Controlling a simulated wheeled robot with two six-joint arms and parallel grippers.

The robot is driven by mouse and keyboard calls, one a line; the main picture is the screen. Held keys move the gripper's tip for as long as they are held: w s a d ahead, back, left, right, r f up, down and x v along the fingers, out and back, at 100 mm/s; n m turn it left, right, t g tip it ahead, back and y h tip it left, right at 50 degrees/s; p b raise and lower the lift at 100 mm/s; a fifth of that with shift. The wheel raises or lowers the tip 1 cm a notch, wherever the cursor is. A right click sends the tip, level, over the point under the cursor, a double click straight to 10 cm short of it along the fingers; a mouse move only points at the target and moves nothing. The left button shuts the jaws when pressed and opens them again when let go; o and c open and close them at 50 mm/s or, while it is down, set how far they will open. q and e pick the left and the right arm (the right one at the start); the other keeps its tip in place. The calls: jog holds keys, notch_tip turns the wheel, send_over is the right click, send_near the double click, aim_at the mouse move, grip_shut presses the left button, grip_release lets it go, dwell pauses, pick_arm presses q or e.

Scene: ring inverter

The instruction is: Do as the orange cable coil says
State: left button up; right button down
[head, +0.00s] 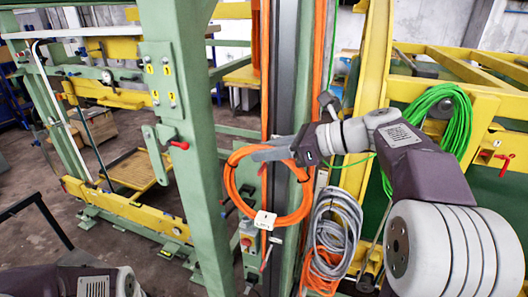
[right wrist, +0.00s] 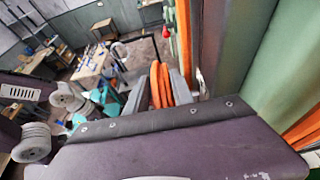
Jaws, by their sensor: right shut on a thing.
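The orange cable coil (head: 230,180) is a loose ring in front of the green and dark uprights in the head view. A white tag (head: 264,220) is on its lower part; I cannot read its writing. My right gripper (head: 264,153) is shut on the upper part of the coil. In the right wrist view the coil's orange strands (right wrist: 160,84) stand between the grey fingers. I cannot tell whether the coil still touches a support behind it. The left gripper is not in view; only part of my left arm shows at bottom left.
A green cable coil (head: 440,98) hangs on the yellow frame at right. A grey cable bundle (head: 338,225) hangs below my right arm, with more orange cable under it. A green post (head: 190,130) with red levers stands left of the coil. A control box with a red button (head: 246,241) is below.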

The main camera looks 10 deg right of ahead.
jog(key=shift+w+d+f, duration=0.35)
jog(key=shift+w+d, duration=0.15)
jog(key=shift+w, duration=0.25)
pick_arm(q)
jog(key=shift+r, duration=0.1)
pick_arm(e)
jog(key=c, duration=1.3)
grip_release()
jog(key=shift+o, duration=1.4)
jog(key=shift+s, duration=0.15)
jog(key=shift+s+a+r, duration=0.15)
jog(key=shift+s+a, duration=0.1)
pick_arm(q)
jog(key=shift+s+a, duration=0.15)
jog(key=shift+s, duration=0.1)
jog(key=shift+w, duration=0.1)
pick_arm(e)
jog(key=shift+w+d, duration=0.15)
jog(key=shift+f, duration=0.25)
